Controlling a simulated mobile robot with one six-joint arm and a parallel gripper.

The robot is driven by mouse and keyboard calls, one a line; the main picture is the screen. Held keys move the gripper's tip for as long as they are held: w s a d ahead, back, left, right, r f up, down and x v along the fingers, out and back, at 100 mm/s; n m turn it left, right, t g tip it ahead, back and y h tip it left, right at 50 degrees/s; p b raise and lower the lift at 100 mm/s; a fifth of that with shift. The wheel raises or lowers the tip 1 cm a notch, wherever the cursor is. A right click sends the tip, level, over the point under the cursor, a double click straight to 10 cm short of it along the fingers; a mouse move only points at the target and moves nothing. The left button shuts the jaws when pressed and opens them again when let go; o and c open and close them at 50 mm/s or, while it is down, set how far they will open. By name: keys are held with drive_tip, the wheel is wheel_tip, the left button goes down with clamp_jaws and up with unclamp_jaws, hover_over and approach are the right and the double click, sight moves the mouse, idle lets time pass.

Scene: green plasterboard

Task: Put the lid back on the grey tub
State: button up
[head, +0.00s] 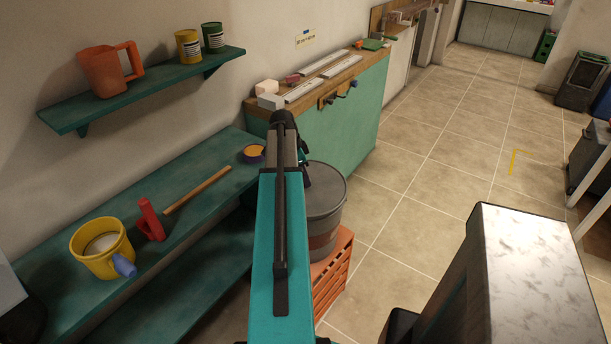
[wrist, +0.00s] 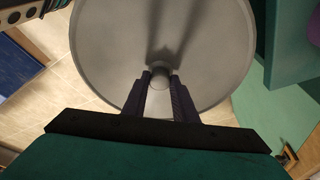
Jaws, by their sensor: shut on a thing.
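The grey tub (head: 323,226) stands on an orange crate beside the green bench, partly hidden behind my arm in the head view. The round grey lid (head: 328,187) is at the tub's top, and it fills much of the wrist view (wrist: 110,45). My gripper (wrist: 160,78) is shut on the small knob in the middle of the lid. The fingertips are hidden by my arm in the head view. I cannot tell whether the lid is fully seated on the rim or slightly above it.
The orange crate (head: 334,272) is under the tub. A teal bench (head: 205,185) at left holds a yellow pot (head: 102,250), a red tool (head: 150,220) and a wooden stick (head: 197,190). A marble-topped block (head: 535,265) stands at right. Tiled floor (head: 440,190) between is clear.

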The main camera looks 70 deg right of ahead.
idle(0.8)
drive_tip(key=o, duration=1.2)
drive_tip(key=o, duration=0.5)
drive_tip(key=shift+c, duration=0.2)
drive_tip(key=shift+r, duration=0.1)
drive_tip(key=shift+r+p, duration=1.9)
drive_tip(key=shift+r, duration=1.5)
clamp_jaws()
